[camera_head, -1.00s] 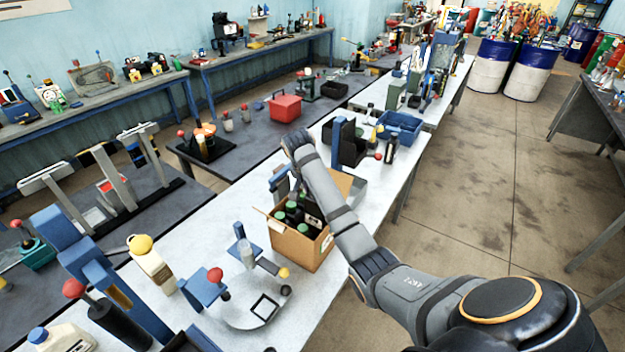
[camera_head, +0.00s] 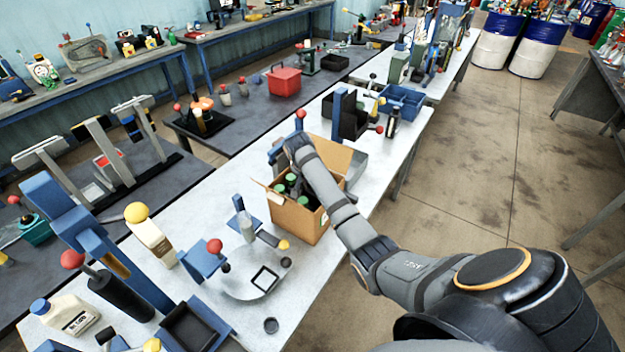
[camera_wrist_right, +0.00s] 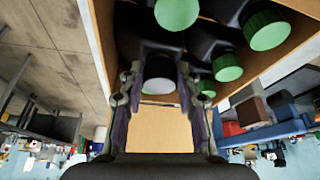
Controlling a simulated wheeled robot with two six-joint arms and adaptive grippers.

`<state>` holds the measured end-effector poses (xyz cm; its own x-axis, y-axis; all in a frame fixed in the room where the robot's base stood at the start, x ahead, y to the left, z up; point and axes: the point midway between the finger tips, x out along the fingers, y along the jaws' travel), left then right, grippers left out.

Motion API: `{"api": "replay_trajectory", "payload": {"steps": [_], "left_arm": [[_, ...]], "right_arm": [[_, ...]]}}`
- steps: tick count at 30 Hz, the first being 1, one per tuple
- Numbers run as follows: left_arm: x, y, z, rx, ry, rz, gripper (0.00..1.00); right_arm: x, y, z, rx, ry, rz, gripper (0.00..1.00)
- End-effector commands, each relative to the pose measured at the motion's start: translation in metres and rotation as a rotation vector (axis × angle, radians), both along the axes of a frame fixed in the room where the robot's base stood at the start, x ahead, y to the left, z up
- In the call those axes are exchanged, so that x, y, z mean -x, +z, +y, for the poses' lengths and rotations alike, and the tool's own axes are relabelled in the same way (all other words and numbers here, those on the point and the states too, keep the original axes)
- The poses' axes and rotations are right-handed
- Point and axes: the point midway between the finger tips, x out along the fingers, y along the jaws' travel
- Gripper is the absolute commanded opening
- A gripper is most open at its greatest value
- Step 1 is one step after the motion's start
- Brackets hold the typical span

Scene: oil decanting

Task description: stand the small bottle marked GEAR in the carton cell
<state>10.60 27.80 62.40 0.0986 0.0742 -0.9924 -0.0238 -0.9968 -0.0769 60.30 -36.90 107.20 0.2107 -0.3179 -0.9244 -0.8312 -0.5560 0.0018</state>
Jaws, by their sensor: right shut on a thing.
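In the right wrist view my right gripper (camera_wrist_right: 160,92) is shut on a small dark bottle with a pale grey-white cap (camera_wrist_right: 160,76). No GEAR lettering is readable on it. The open cardboard carton (camera_head: 291,223) stands on the white table in the head view. It holds several dark bottles with green caps (camera_head: 305,201), which also show close beside my gripper in the wrist view (camera_wrist_right: 227,67). The held bottle is at the carton, among its bottles. How deep it sits is hidden. In the head view my right arm covers the gripper. My left gripper is not in view.
The carton's raised flap (camera_head: 329,153) stands beside my right arm. A small stand with a round plate (camera_head: 245,285) is in front of the carton. A blue crate (camera_head: 402,100) and a dark holder (camera_head: 350,122) stand farther back. Blue lever devices crowd the left.

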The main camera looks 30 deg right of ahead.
Motion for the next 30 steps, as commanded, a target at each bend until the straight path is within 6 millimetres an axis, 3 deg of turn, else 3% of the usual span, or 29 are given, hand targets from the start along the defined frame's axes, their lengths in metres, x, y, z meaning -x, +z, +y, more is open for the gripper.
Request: {"api": "replay_trajectory", "payload": {"steps": [30], "left_arm": [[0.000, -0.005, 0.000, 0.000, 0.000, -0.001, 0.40]], "right_arm": [[0.000, -0.012, 0.000, 0.001, 0.000, -0.001, 0.00]]}}
